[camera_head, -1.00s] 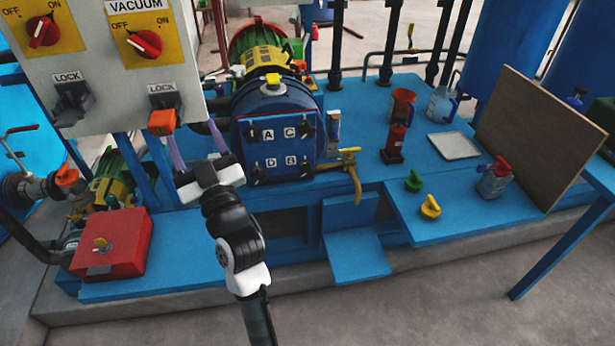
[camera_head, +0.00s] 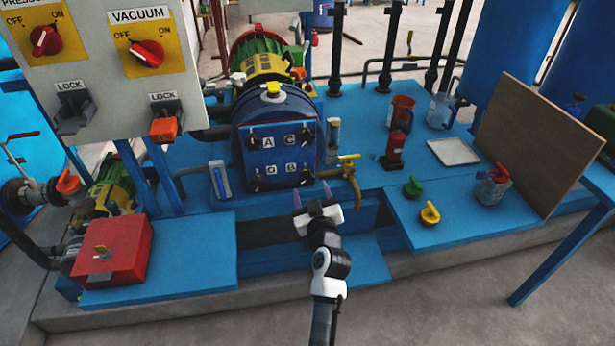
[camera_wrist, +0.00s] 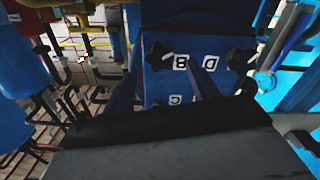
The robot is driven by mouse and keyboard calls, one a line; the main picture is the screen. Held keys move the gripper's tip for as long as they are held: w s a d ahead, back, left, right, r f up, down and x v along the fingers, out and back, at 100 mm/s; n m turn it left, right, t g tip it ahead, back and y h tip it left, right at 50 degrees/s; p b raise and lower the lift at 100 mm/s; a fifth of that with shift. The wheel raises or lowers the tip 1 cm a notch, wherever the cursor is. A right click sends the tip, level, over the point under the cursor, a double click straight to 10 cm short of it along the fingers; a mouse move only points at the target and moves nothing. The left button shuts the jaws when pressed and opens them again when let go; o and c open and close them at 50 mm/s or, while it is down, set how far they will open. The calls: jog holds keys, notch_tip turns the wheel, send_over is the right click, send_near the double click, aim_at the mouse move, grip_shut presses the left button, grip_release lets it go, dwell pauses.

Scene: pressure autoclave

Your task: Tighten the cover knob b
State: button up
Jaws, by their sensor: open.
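The blue square cover (camera_head: 277,155) on the front of the round vessel carries four black star knobs at its corners, with white letter labels. Cover knob b (camera_head: 305,177) is at the lower right, beside the B label. In the wrist view the cover appears upside down, and knob b (camera_wrist: 158,56) is at its left, between my two purple fingers. Knob d (camera_wrist: 238,60) is to the right. My gripper (camera_head: 312,196) is open and empty, just below the lower right corner of the cover. It appears apart from knob b. Its fingers point up toward the cover.
A brass tap with a yellow handle (camera_head: 348,172) stands close to the right of the cover. A control box (camera_head: 110,80) hangs at the upper left. A red box (camera_head: 112,250) sits lower left. Cups, a tray and a brown board (camera_head: 540,140) are at the right.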

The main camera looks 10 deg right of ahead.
aim_at(307, 177)
jog(key=w, duration=0.5)
jog(key=shift+p, duration=0.35)
jog(key=c, duration=1)
